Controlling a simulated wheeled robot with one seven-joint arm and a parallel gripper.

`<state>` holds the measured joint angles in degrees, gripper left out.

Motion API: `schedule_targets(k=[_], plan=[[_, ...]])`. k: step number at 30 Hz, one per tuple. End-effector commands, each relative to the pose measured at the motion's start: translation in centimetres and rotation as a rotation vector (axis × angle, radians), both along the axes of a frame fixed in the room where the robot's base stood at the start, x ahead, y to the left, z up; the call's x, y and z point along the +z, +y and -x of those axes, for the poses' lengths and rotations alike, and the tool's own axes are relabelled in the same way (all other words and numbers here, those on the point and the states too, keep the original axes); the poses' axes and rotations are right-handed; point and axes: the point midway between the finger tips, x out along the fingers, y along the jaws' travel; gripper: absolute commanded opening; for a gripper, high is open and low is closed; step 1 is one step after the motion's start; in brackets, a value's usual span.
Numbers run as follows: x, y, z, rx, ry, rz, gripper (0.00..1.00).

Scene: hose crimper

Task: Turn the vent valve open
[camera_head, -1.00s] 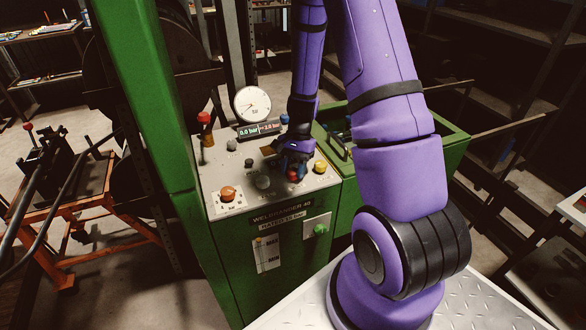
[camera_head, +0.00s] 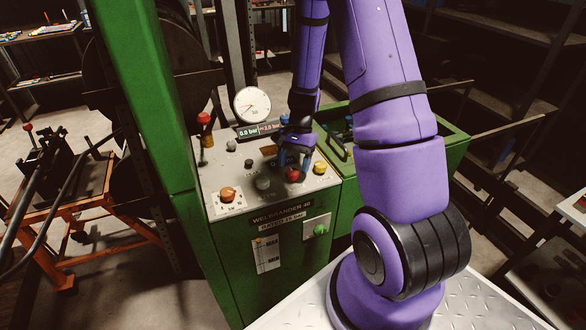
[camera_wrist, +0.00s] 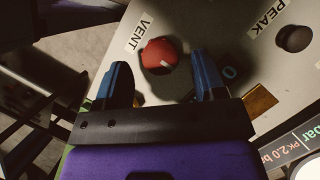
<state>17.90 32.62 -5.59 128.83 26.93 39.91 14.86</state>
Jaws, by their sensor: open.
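The vent valve is a red round knob (camera_head: 293,175) on the light grey panel of the green machine. In the wrist view the red knob (camera_wrist: 158,54) sits beside a "VENT" label and bears a short white mark. My gripper (camera_head: 295,162) is open over the panel, just behind the knob in the head view. In the wrist view its two blue fingers (camera_wrist: 166,72) are spread, with the knob between and slightly beyond their tips. I see a gap on both sides and cannot tell the exact height of the fingers above the panel.
The panel also carries an orange knob (camera_head: 228,194), a yellow knob (camera_head: 320,167), a grey knob (camera_head: 263,183) and a red-topped lever (camera_head: 204,119). A dial gauge (camera_head: 252,104) and a display reading 0.0 bar (camera_head: 247,132) stand behind. A black "PEAK" button (camera_wrist: 293,39) shows too.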

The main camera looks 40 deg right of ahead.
Motion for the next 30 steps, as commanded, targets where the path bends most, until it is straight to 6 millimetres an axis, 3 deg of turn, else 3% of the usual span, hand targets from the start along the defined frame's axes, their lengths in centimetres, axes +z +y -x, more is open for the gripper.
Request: schedule_targets(k=[6,13,18,30], plan=[[4.0,-1.4,-0.9,0.000,-0.005,0.002,0.64],[7.1,-2.6,-1.5,-0.001,-0.004,0.001,0.64],[8.0,-2.9,-1.6,0.001,-0.001,0.001,0.64],[8.1,-3.0,-1.6,0.000,0.000,0.000,0.64]])
